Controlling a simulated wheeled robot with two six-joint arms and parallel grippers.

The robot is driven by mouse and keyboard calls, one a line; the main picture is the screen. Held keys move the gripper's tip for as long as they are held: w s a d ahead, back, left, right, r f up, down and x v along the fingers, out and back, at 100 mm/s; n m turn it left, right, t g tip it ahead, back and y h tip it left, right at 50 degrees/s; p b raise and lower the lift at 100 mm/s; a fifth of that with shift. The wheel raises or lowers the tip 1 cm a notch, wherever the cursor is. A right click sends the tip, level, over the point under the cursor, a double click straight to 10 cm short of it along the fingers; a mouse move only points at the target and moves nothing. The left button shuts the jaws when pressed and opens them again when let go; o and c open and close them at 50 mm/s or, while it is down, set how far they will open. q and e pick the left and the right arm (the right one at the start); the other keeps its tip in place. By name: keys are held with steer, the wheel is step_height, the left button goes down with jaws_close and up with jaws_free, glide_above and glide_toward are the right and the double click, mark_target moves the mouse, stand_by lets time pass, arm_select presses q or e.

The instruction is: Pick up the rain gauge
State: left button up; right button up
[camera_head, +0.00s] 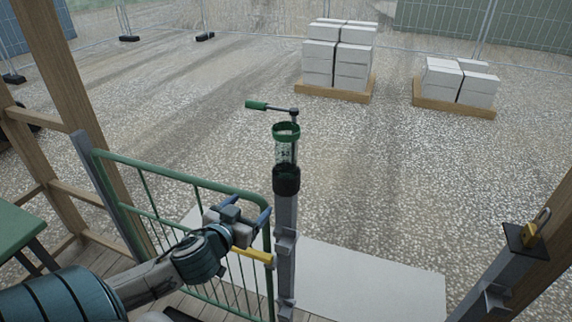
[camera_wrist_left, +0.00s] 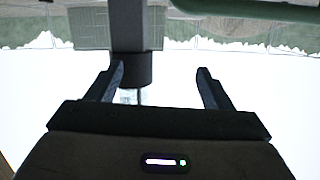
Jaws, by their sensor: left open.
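The rain gauge (camera_head: 286,152) is a clear tube with a green rim. It stands upright in a black collar (camera_head: 286,180) on top of a grey post (camera_head: 285,220). My left gripper (camera_head: 262,237) is open and empty, left of the post and lower than the collar. In the left wrist view the scene appears upside down. There the post (camera_wrist_left: 127,25) and collar (camera_wrist_left: 131,68) show beyond the open left gripper (camera_wrist_left: 160,72), nearer its left finger. A little of the clear gauge (camera_wrist_left: 130,97) shows below the collar, the rest hidden by my gripper body. My right gripper is out of view.
A crank-like arm with a green grip (camera_head: 257,105) sticks out left near the gauge's top. A green railing gate (camera_head: 180,178) stands left of the post, close to my arm. A padlock (camera_head: 531,234) sits on the right post. Block pallets (camera_head: 335,92) stand far off.

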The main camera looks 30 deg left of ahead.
mark_target(280, 165)
arm_select(q)
steer(key=w+r+t+h, duration=0.1)
steer(key=r, duration=0.1)
steer(key=w+d+r+m+h, duration=0.1)
steer(key=w+r, duration=0.1)
steer(key=r, duration=0.1)
steer(key=w+d+r+m+t+h, duration=0.1)
steer(key=w+r+h, duration=0.1)
steer(key=shift+d+r+t, duration=0.1)
steer(key=shift+r+t, duration=0.15)
steer(key=shift+t, duration=0.05)
steer(key=shift+w+d, duration=0.2)
steer(key=shift+w, duration=1.75)
steer(key=shift+w+r+p, duration=0.1)
steer(key=shift+w+p, duration=0.35)
steer(key=shift+p, duration=0.1)
steer(key=w+p, duration=0.1)
steer(key=w, duration=0.2)
steer(key=shift+w+p, duration=0.15)
steer(key=shift+p, duration=0.15)
steer(key=shift+w, duration=0.55)
steer(key=c, duration=1.1)
